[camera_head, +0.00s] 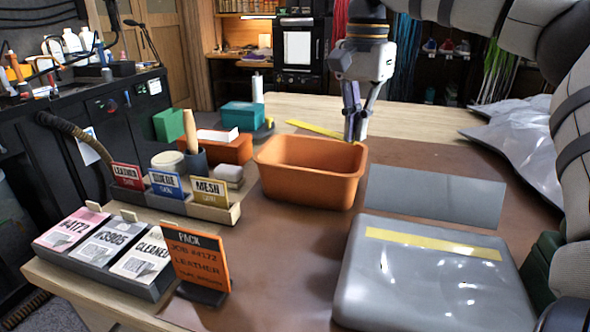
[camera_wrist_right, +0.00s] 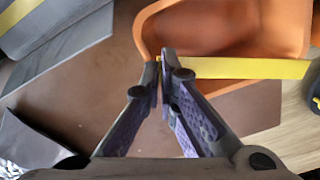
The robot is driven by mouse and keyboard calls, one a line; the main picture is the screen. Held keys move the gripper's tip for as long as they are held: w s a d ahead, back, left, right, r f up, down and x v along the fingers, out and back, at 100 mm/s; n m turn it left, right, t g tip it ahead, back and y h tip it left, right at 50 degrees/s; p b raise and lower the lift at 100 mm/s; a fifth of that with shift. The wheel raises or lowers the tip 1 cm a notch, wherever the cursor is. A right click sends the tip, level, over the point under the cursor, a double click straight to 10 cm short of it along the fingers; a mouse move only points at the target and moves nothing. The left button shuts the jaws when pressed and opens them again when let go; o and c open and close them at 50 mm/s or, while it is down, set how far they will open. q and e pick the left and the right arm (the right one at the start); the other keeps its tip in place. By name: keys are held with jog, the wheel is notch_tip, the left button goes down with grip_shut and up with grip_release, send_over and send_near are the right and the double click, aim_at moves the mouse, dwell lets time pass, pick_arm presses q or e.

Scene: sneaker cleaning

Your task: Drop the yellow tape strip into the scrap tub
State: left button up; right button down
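A yellow tape strip (camera_head: 315,129) hangs out nearly level from my right gripper (camera_head: 356,138). The gripper is shut on one end of it, behind the right rear corner of the orange tub (camera_head: 309,189). In the right wrist view the strip (camera_wrist_right: 240,68) runs from the fingertips (camera_wrist_right: 159,68) to the right, across the view of the tub's rim (camera_wrist_right: 146,28). The fingertips appear outside the tub's opening. The tub looks empty where its inside shows. My left gripper is not in view.
A grey padded item (camera_head: 430,285) with another yellow strip (camera_head: 433,243) lies front right. A grey flat sheet (camera_head: 436,195) lies right of the tub. Card holders (camera_head: 190,203) and an orange sign (camera_head: 197,262) stand left. A teal box (camera_head: 243,115) stands behind.

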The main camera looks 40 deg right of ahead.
aim_at(355, 142)
jog(key=shift+f, duration=1.65)
jog(key=c, duration=1.7)
grip_release()
jog(key=shift+w, duration=0.1)
notch_tip(355, 142, up, 12)
jog(key=shift+r, duration=0.1)
